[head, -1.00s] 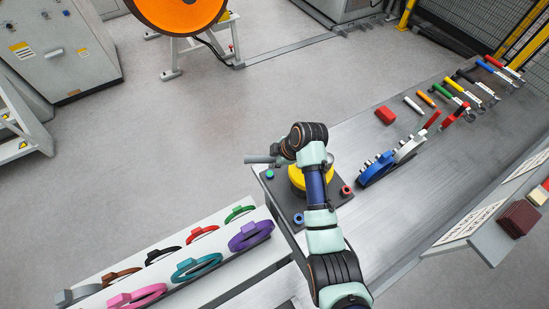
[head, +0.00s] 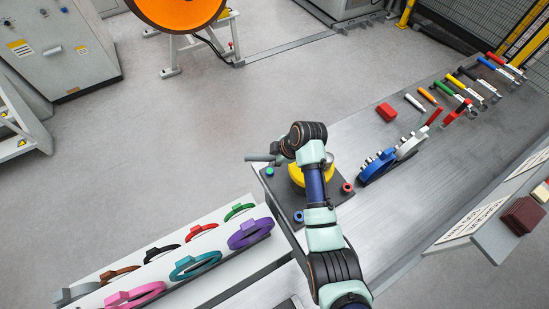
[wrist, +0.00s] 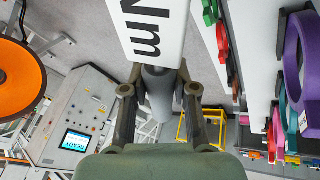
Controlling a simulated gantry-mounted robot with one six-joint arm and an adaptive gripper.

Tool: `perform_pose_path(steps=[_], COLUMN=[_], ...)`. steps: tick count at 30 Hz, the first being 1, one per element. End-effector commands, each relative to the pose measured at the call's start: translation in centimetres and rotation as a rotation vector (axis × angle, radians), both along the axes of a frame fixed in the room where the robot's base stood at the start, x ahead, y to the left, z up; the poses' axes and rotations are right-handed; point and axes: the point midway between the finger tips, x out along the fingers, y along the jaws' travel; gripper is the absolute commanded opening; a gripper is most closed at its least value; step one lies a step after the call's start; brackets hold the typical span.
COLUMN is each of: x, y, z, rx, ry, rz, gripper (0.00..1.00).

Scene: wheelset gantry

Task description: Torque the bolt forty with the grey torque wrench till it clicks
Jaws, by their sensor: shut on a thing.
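My gripper (wrist: 159,92) is shut on the grey handle of the torque wrench (wrist: 158,75), which sits between its two fingers in the wrist view. A white label reading "Nm" (wrist: 150,30) stands just beyond the handle. In the head view the grey wrench handle (head: 260,158) sticks out to the left of my arm, above the dark fixture plate (head: 322,206). A yellow round part (head: 296,173) stands on the plate, partly behind my arm. The wrench's working end and its bolt are hidden, and no bolt number is readable.
Green (head: 269,172), red (head: 347,188) and blue (head: 298,216) pieces sit around the plate. A blue clamp-like tool (head: 376,168), a red box (head: 386,112) and several coloured wrenches lie right. Coloured rings stand on the white rack (head: 225,278) at lower left.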

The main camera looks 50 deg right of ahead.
Motion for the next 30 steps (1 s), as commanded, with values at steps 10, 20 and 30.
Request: perform_pose_path(steps=[10, 20, 30], x=[1.4, 1.5, 1.0], y=[-1.7, -1.8, -1.2], z=[0.1, 0.0, 0.1], rx=[-0.002, -0.002, -0.001], ry=[-0.003, -0.002, -0.002], rz=[-0.122, -0.134, -0.09], gripper=[0.0, 0.0, 0.0])
